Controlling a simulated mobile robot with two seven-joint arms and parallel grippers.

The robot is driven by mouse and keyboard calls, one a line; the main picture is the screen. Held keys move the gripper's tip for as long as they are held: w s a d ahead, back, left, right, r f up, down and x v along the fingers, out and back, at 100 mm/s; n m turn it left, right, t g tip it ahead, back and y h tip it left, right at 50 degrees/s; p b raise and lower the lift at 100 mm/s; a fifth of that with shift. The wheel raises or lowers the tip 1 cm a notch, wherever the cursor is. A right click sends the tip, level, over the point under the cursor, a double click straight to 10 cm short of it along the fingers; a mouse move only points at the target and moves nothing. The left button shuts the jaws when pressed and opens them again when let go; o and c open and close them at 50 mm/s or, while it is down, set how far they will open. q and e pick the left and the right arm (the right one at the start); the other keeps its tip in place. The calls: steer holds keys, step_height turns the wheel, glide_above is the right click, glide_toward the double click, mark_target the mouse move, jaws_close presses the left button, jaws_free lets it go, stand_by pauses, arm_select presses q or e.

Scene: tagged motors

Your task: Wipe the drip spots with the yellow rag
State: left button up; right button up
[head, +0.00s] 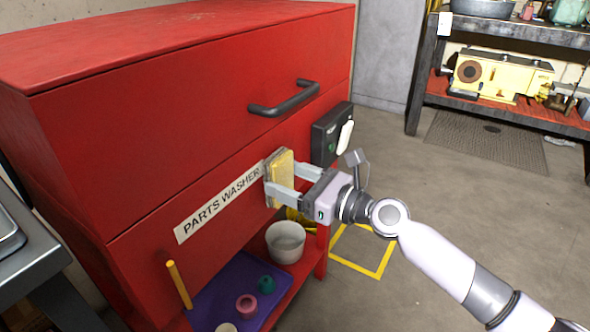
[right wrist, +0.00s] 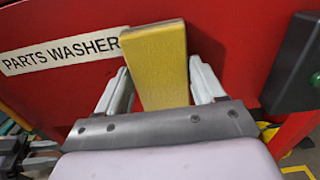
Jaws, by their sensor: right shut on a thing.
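The yellow rag (head: 281,177) is a flat block-like pad, held upright against or very near the red front of the parts washer (head: 190,130). My right gripper (head: 278,188) is shut on the yellow rag, one finger on each side. In the right wrist view the rag (right wrist: 158,65) stands between the fingers, in front of the red panel just right of the "PARTS WASHER" label (right wrist: 62,50). I cannot tell whether the rag touches the panel. I see no drip spots in either view; the rag and gripper hide part of the panel.
A black handle (head: 284,100) and a dark switch box (head: 331,133) stick out from the washer near the rag. Below, a shelf holds a white bucket (head: 286,242), a purple mat (head: 228,296) with small cups, and a yellow stick (head: 179,284). The floor at right is mostly clear.

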mark_target(246, 199)
arm_select(q)
step_height(246, 199, down, 5)
steer(key=s+a+g+p, duration=0.1)
steer(key=s+g, duration=0.1)
arm_select(e)
steer(key=shift+s+a, duration=0.3)
steer(key=shift+s, duration=0.05)
steer(key=s+a+p, duration=0.2)
steer(key=p, duration=0.1)
steer(key=shift+s+a+f, duration=0.1)
steer(key=shift+f, duration=0.15)
steer(key=shift+s+a+r+p, duration=0.25)
steer(key=shift+s+a+p, duration=0.65)
steer(key=shift+s+p, duration=0.3)
steer(key=shift+c, duration=0.3)
steer(key=shift+s+a+f+p, duration=0.1)
steer(key=shift+s+a+p, duration=0.25)
steer(key=shift+s, duration=0.15)
arm_select(q)
step_height(246, 199, up, 5)
steer(key=shift+r, duration=0.2)
arm_select(e)
steer(key=shift+d, duration=0.1)
arm_select(q)
steer(key=shift+w+f, duration=0.1)
steer(key=shift+w, duration=0.05)
arm_select(e)
steer(key=shift+v, duration=3)
steer(key=shift+w+d, duration=0.1)
steer(key=shift+w, duration=0.1)
